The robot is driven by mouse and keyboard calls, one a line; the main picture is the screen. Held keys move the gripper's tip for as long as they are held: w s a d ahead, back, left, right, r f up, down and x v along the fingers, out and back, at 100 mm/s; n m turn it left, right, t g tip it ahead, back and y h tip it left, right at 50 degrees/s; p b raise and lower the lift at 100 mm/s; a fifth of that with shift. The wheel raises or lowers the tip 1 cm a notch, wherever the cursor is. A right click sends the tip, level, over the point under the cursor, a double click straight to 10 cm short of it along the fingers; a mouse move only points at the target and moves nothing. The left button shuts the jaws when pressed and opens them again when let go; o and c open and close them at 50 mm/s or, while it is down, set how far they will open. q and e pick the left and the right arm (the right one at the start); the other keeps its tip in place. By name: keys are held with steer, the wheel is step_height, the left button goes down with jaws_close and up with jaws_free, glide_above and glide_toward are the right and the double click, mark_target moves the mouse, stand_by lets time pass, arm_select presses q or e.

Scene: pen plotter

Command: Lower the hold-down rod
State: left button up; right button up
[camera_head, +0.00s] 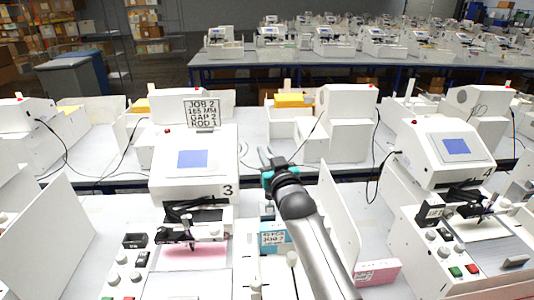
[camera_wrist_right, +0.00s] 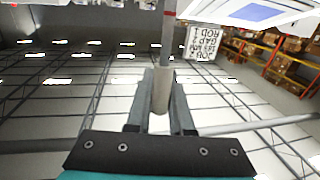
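My right gripper (camera_head: 272,153) reaches up and forward, above and to the right of plotter 3 (camera_head: 193,186). Its two fingers stand apart in the head view, with nothing clearly seen between them there. In the right wrist view a beige cylinder (camera_wrist_right: 160,92) lines up between the fingers, with a thin pole (camera_wrist_right: 168,38) beyond it; I cannot tell whether the fingers touch it. Plotter 3 has a dark arm assembly (camera_head: 192,204) above a pink sheet (camera_head: 193,254). I cannot tell for sure which part is the hold-down rod. My left gripper is out of view.
A sign (camera_head: 202,112) reading JOB 2, 165 MM, GAP 2, ROD 1 stands on plotter 3. Short posts, one light-topped (camera_head: 291,259), and a blue box (camera_head: 274,238) are near my arm. A white panel (camera_head: 338,218) and plotter 4 (camera_head: 447,150) stand to the right.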

jaws_close()
stand_by(0.8)
steer(key=shift+s+f, duration=0.1)
steer(key=s+f+n+t+y+b, duration=0.2)
steer(key=s+t+b, duration=0.4)
steer(key=s+b, duration=0.3)
steer(key=shift+s+y+b, duration=0.3)
steer(key=shift+b, duration=1.4)
steer(key=shift+r+t, duration=0.1)
steer(key=shift+t, duration=0.2)
